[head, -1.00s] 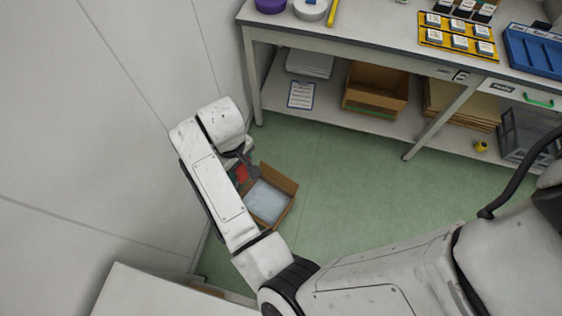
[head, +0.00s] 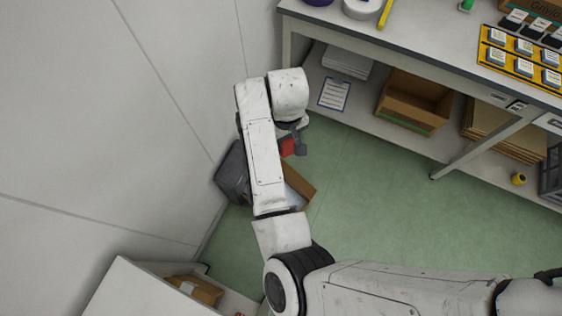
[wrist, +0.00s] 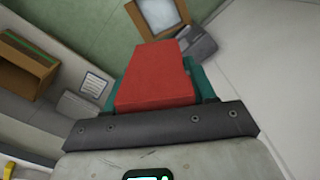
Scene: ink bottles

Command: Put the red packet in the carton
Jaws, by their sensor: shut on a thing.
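The red packet (wrist: 155,75) is held between the teal finger pads of my gripper (wrist: 158,85), filling much of the wrist view. In the head view my gripper (head: 295,143) is at the end of the bent arm, with the red packet (head: 287,147) partly hidden by it. An open brown carton (head: 304,187) with a pale inside stands on the floor, partly hidden behind my arm. In the wrist view the carton (wrist: 138,22) is at the top, beyond the packet and apart from it.
A dark grey bin (head: 233,172) stands beside the carton against the wall. A workbench (head: 420,62) with a lower shelf is at upper right; another brown box (head: 413,103) and a clipboard (head: 334,94) are on the shelf. Green floor (head: 370,200) is clear to the right.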

